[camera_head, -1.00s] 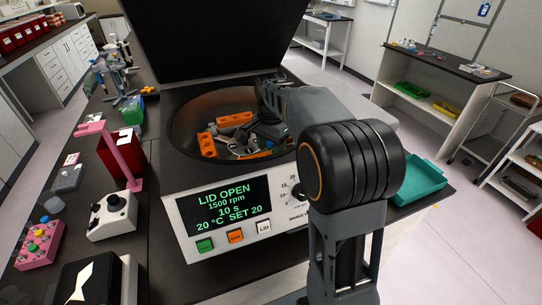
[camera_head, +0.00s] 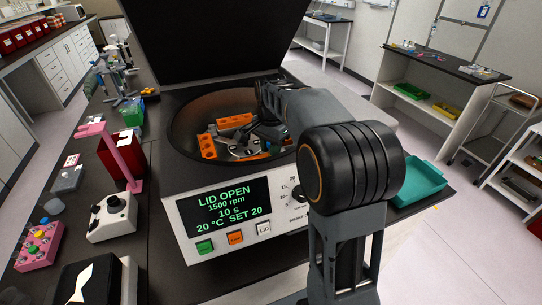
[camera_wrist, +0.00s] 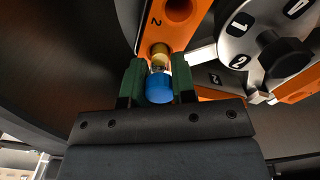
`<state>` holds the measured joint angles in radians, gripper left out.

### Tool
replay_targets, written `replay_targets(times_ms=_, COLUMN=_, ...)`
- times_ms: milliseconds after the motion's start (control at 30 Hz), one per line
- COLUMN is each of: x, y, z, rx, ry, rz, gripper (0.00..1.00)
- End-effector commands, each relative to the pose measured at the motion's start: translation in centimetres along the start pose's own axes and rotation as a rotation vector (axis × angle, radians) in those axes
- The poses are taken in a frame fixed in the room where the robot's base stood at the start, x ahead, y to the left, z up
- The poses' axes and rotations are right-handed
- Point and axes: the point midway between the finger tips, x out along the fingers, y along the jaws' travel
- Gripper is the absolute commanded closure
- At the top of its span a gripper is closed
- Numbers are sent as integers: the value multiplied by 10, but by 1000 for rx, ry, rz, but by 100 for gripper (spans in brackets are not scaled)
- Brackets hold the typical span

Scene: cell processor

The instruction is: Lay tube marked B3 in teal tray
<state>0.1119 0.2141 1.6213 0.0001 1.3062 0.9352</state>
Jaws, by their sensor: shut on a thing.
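In the wrist view, my gripper (camera_wrist: 159,88) has its green fingers shut on a blue-capped tube (camera_wrist: 159,91). The tube's clear body points toward a hole in an orange holder marked 2 (camera_wrist: 165,30); I cannot tell whether its end is still inside. No B3 marking is readable. The teal tray (camera_head: 425,187) is on the bench right of the centrifuge, partly behind my arm.
The centrifuge lid (camera_head: 205,40) stands open behind the bowl. A numbered rotor hub (camera_wrist: 240,40) and other orange holders (camera_head: 208,146) are close to my gripper. The bowl wall surrounds it. A pink stand (camera_head: 110,150) and a joystick box (camera_head: 112,217) are to the left.

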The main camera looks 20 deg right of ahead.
Motion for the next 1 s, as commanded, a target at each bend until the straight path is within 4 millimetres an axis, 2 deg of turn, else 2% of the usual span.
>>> replay_targets(times_ms=667, x=-18, y=0, z=0, rx=0, ry=0, rz=0, gripper=100)
replay_targets(times_ms=1000, x=-51, y=0, z=0, rx=0, ry=1, rz=-1, gripper=100)
